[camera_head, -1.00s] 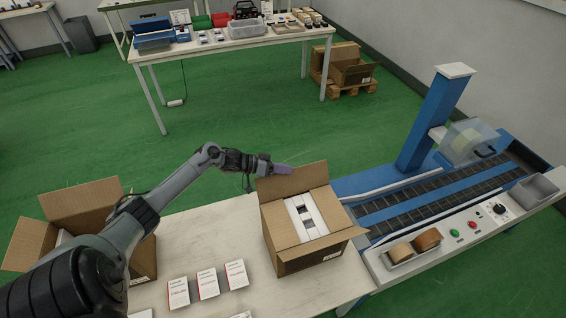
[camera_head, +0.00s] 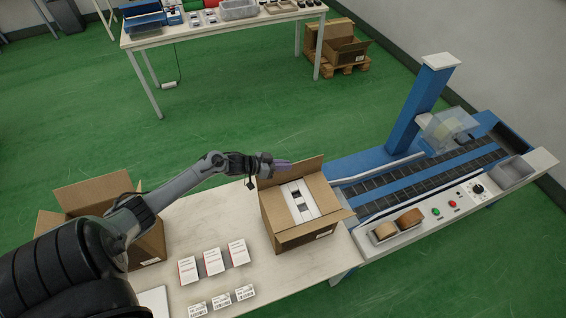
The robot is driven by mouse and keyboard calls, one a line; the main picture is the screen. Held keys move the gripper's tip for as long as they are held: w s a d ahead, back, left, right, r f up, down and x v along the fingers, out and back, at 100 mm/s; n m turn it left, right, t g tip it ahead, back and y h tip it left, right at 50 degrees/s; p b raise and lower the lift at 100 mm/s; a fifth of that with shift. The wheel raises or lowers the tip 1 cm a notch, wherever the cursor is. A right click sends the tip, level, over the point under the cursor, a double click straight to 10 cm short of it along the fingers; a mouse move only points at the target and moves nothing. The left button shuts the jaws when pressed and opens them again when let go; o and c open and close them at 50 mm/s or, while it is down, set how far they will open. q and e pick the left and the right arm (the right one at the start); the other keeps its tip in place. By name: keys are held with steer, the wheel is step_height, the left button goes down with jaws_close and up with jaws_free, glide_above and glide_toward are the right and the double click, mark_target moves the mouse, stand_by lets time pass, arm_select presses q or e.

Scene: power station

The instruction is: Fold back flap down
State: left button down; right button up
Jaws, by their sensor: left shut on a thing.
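An open cardboard box (camera_head: 283,233) stands on the white table, beside the conveyor. White packing with dark gaps (camera_head: 300,200) fills its inside. Its back flap (camera_head: 304,171) stands up, leaning outward at the far side. My left gripper (camera_head: 281,166) is at the upper left part of this flap, with its purple fingertips in front of or over the flap's edge. The fingers are shut; their exact contact with the cardboard is too small to see. My right gripper does not show.
A second open box (camera_head: 98,189) stands at the left, partly behind my left arm. Small white cartons (camera_head: 212,261) and labels lie on the table (camera_head: 195,222). The blue conveyor (camera_head: 400,180) with tape rolls (camera_head: 410,218) adjoins the right side. A back table stands apart.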

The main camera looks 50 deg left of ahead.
arm_select(q)
steer(key=c, duration=1.3)
jaws_free()
steer(key=shift+p+v, duration=0.75)
steer(key=shift+v, duration=4.65)
